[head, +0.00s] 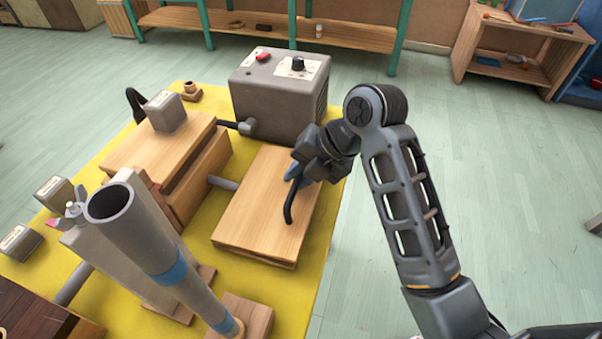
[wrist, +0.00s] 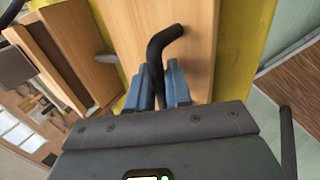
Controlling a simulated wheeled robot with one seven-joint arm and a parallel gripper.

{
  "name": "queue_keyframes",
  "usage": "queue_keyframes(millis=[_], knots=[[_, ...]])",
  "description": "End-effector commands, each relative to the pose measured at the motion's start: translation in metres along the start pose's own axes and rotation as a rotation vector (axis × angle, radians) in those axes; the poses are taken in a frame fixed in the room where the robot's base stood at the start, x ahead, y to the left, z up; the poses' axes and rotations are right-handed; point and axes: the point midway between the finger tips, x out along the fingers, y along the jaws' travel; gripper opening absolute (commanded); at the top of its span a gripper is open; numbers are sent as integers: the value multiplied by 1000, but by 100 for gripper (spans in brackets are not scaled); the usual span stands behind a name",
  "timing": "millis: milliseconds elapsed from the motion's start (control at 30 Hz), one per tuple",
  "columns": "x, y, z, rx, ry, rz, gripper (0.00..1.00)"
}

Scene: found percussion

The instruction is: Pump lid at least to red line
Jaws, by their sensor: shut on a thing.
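A flat wooden lid (head: 258,212) with a bent black handle (head: 288,208) lies at the right side of the yellow mat. A grey rod runs from its left side toward the wooden blocks. My gripper (head: 293,172) is at the lid's right part. In the wrist view, the blue fingers of my gripper (wrist: 160,88) are shut on the black handle (wrist: 165,42), with the wooden lid (wrist: 200,30) under it. The bent end of the handle sticks out beyond the fingers. I cannot make out a red line in either view.
A grey box (head: 278,100) with a red button and black knob stands behind the lid. A stepped wooden block (head: 160,150) stands to the left. A tilted grey tube (head: 150,235) with a blue band rises at the front. Open floor lies right of the yellow mat (head: 333,200).

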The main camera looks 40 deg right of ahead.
Motion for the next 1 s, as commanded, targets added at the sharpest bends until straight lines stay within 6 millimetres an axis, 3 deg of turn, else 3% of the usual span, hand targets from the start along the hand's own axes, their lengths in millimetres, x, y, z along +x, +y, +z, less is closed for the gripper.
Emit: queue_keyframes(millis=[200, 567, 1000], knots=[[-8, 12, 0, 0, 0, -2, 0], [-8, 14, 0, 0, 0, -1, 0], [-17, 38, 1, 0, -1, 0, 0]])
